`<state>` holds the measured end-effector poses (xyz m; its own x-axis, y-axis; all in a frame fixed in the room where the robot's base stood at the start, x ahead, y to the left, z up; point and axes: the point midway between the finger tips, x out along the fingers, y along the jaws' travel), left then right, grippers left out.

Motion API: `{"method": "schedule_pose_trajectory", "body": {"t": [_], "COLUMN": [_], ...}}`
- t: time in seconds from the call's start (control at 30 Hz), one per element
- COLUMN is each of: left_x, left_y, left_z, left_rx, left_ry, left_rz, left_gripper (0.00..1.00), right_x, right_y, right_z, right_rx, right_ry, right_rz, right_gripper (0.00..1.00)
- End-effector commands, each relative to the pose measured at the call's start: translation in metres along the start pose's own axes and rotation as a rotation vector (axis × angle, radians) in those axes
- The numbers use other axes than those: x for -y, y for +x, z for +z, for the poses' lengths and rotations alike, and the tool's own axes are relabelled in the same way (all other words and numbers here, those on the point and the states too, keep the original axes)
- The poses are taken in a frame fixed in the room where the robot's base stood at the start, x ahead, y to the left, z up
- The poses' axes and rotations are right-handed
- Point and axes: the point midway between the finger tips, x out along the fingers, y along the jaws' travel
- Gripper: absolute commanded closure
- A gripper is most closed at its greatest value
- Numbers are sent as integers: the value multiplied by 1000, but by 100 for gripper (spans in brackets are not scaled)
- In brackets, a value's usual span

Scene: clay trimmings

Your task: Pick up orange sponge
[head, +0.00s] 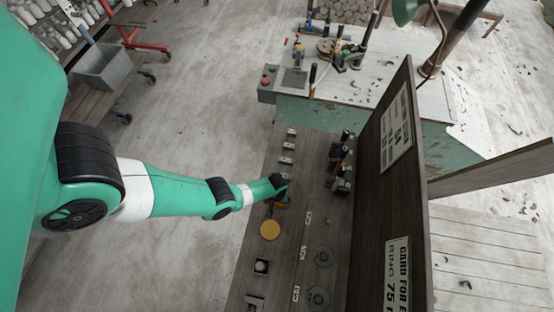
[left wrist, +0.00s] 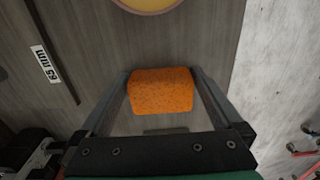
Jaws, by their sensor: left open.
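The orange sponge (left wrist: 160,91) is a speckled block with rounded edges. In the left wrist view it lies between the two fingers of my left gripper (left wrist: 162,74), one on each side and close to its sides. The fingers are open; whether either touches the sponge I cannot tell. In the head view my left gripper (head: 281,191) is low over the dark wooden bench and hides most of the sponge; only a bit of orange (head: 281,204) shows. My right gripper is not in view.
A round yellow disc (head: 270,230) lies on the bench (head: 290,225) just nearer than the sponge. Labels and small dark round items lie to its right. Dark tools (head: 340,165) stand in a row farther right, beside a tall upright board (head: 398,180).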

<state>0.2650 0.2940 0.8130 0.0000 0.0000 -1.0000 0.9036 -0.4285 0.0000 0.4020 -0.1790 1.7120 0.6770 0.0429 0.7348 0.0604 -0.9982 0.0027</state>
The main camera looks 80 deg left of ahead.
Motion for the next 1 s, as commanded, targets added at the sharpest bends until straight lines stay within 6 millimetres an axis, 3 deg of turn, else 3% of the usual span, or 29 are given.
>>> {"method": "schedule_pose_trajectory", "body": {"t": [0.07,0.43,0.77,1.0], "left_x": [0,0,0,2], "left_y": [-1,-1,-10,-47], "left_z": [0,0,0,3], "left_rx": [0,0,0,1], "left_ry": [0,0,0,0], "left_rz": [0,0,0,-1], "left_gripper": [2,68,69,69], "right_x": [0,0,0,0], "right_y": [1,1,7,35], "right_z": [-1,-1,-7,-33], "right_rx": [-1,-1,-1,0], "right_ry": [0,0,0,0], "right_rz": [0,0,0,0], "right_gripper": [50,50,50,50]}}
